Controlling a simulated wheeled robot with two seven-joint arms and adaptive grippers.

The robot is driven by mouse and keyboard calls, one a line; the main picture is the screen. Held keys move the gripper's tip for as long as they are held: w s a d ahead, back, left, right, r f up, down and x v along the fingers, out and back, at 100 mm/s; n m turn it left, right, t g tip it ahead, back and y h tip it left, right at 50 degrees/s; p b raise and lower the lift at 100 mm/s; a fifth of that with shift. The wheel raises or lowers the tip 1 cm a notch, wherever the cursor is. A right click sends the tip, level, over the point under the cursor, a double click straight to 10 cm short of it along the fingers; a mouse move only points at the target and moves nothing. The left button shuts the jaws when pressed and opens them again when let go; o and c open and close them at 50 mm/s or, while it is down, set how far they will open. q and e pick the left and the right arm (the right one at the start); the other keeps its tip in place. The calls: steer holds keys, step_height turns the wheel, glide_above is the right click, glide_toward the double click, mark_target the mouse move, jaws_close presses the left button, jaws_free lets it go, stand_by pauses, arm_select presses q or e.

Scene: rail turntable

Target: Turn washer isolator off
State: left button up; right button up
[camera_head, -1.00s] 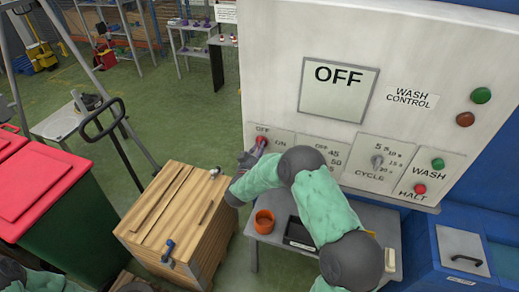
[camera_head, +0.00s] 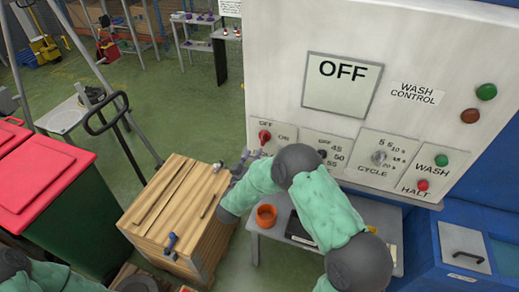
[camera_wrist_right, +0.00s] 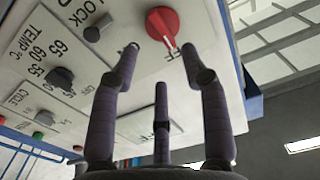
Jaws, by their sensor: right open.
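The washer isolator is a red rotary knob (camera_head: 264,136) on the white wash control panel, with OFF above left and ON to its right. In the right wrist view the red knob (camera_wrist_right: 161,22) shows a white pointer line aimed at the partly hidden OFF lettering. The display (camera_head: 342,84) above reads OFF. My right gripper (camera_head: 244,157) is just below left of the knob, apart from it. In the wrist view its fingers (camera_wrist_right: 160,48) are spread and empty, with the knob beyond the tips. My left gripper is out of view; only part of that arm shows at lower left.
A temperature knob (camera_head: 322,154), a cycle knob (camera_head: 379,157) and wash and halt buttons (camera_head: 422,185) sit to the right. Below are a grey table with an orange pot (camera_head: 265,215) and a wooden crate (camera_head: 180,205). A red-lidded bin (camera_head: 45,180) stands left.

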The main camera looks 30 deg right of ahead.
steer(key=v, duration=0.3)
steer(key=shift+s+a, duration=0.2)
steer(key=shift+a, duration=0.1)
steer(key=s+a+f+n+g+y+b, duration=0.1)
steer(key=a+f+n+y+b, duration=0.3)
steer(key=f, duration=0.8)
steer(key=s+a+f+n+g+y+b, duration=0.15)
steer(key=a+f+y, duration=0.45)
steer(key=f, duration=0.7)
steer(key=s+a+f+g+y+b, duration=0.1)
steer(key=s+a+f+g+y, duration=0.1)
steer(key=s, duration=0.6)
steer(key=s+a+f+n+g+y+b, duration=0.1)
steer(key=s+a+f+g+y+b, duration=0.1)
steer(key=s+f, duration=0.5)
steer(key=s+a+f+n+g+y+b, duration=0.1)
steer(key=s+a+f+g+y+b, duration=0.1)
steer(key=s+a+f+g, duration=0.3)
steer(key=s+y, duration=0.1)
steer(key=s, duration=0.2)
steer(key=shift+s+a+f+y, duration=0.25)
steer(key=shift+s+a+y, duration=0.05)
steer(key=shift+a, duration=0.1)
steer(key=shift+d, duration=0.1)
